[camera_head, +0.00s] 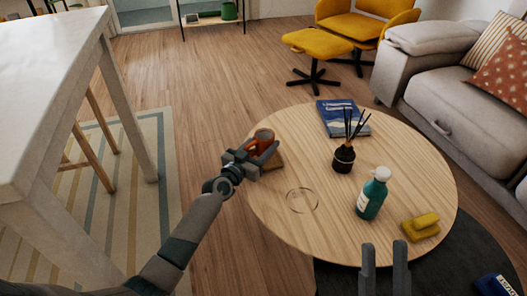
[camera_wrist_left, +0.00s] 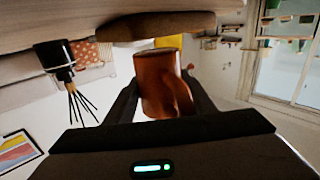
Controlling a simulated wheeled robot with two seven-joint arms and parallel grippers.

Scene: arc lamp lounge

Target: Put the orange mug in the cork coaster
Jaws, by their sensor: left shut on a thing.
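The orange mug (camera_head: 265,136) is held by my left gripper (camera_head: 254,156) over the left edge of the round wooden table (camera_head: 318,235). In the left wrist view, the mug (camera_wrist_left: 158,82) sits between the two dark fingers, with its handle side toward the right. The cork coaster (camera_head: 276,161) lies on the table just below the mug, partly hidden by the gripper. The coaster also shows in the left wrist view (camera_wrist_left: 155,26), which is upside down, with a small gap between it and the mug. My right gripper (camera_head: 384,268) is open and empty at the bottom of the head view.
On the table are a blue book (camera_head: 340,118), a reed diffuser (camera_head: 343,160), a teal pump bottle (camera_head: 373,194), a yellow sponge (camera_head: 422,225) and a faint ring mark (camera_head: 302,200). A white table (camera_head: 50,90) stands left and a grey sofa (camera_head: 455,85) right.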

